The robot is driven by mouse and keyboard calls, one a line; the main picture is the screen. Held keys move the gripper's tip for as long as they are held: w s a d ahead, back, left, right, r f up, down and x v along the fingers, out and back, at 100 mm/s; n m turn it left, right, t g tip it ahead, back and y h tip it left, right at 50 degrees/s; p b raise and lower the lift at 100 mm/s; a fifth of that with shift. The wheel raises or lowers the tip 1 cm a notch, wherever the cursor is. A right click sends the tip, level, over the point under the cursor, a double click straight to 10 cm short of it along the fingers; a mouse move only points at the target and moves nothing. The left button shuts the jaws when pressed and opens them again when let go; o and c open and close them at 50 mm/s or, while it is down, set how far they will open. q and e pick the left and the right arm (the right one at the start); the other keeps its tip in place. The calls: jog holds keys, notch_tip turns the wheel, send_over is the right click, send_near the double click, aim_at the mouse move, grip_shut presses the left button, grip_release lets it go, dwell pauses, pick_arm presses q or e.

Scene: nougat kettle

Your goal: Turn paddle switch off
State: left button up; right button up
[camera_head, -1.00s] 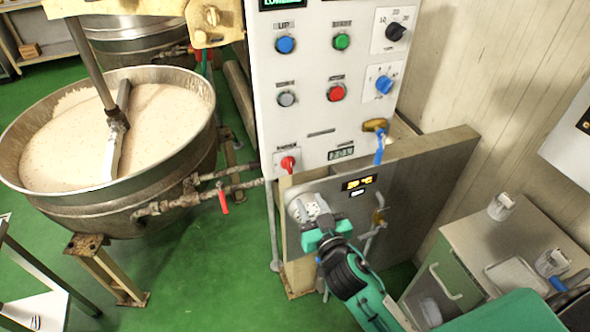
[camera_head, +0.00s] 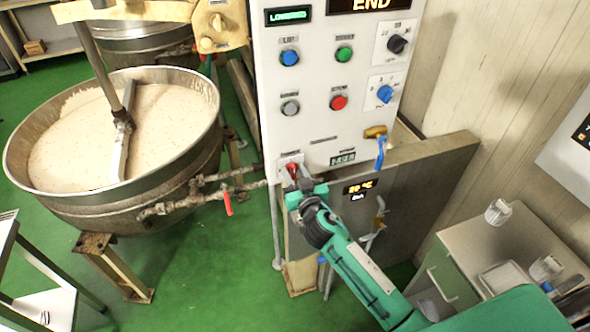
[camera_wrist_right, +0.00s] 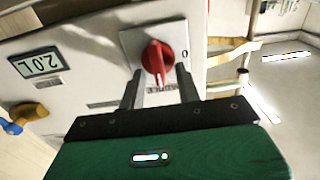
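The paddle switch is a red rotary knob (camera_head: 291,171) on a white plate at the lower left of the control panel. In the right wrist view the knob (camera_wrist_right: 157,60) shows large, with a "0" mark on the plate to its right. My right gripper (camera_head: 298,182) is just in front of the switch and partly covers it. In the wrist view its two grey fingers (camera_wrist_right: 159,74) are apart, one on each side of the knob's lower part. I cannot tell whether they touch it. My left gripper is not in view.
The control panel (camera_head: 325,120) carries blue, green, grey and red buttons, two dials and a yellow valve with a blue handle (camera_head: 381,150). A kettle (camera_head: 180,180) with a paddle in pale mass stands left. A low metal panel (camera_head: 430,175) and a cabinet (camera_head: 500,240) are right.

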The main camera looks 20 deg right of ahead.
jog(key=shift+w, duration=0.25)
grip_shut()
